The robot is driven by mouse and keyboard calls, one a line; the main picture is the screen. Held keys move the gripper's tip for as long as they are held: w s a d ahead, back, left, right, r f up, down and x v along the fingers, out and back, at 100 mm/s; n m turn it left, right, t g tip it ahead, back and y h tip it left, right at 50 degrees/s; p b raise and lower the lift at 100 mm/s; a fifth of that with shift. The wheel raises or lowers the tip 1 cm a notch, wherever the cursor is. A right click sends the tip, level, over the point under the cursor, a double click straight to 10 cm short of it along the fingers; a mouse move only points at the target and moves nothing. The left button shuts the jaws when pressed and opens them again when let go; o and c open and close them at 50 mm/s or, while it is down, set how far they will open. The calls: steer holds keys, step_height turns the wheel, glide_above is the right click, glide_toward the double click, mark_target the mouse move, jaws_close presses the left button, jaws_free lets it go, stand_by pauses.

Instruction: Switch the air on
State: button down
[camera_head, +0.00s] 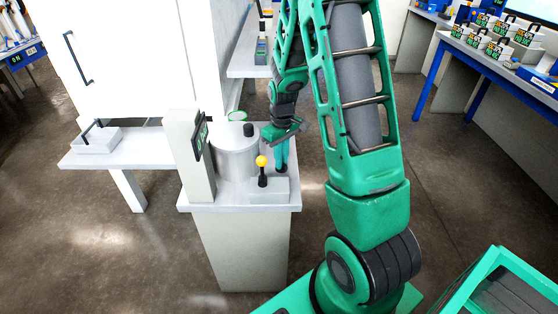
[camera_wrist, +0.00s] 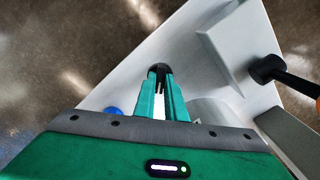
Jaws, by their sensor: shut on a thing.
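My gripper (camera_head: 282,166) points down at the right side of a small pedestal top (camera_head: 240,203), beside a grey cylindrical vessel (camera_head: 237,158). In the wrist view its two green fingers (camera_wrist: 160,78) are close together, shut on a small dark round piece (camera_wrist: 158,69) at their tips. I cannot tell for sure whether this piece is the air control; the fingers mostly hide it. A lever with a yellow ball (camera_head: 261,161) and black base stands left of the fingers in the head view. Its black base (camera_wrist: 266,69) shows at the right of the wrist view.
A grey post with a dark display (camera_head: 201,138) stands at the pedestal's left. A low pale block (camera_head: 270,192) sits at its front edge. A blue round thing (camera_wrist: 113,111) is partly hidden behind my gripper.

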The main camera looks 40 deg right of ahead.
steer(key=shift+w+r+m, duration=0.1)
steer(key=shift+w+m, duration=0.15)
steer(key=shift+m, duration=0.85)
steer(key=c, duration=2)
jaws_free()
steer(key=shift+c, duration=0.2)
steer(key=shift+o, duration=1.1)
steer(key=shift+s, duration=0.1)
step_height(320, 180, up, 11)
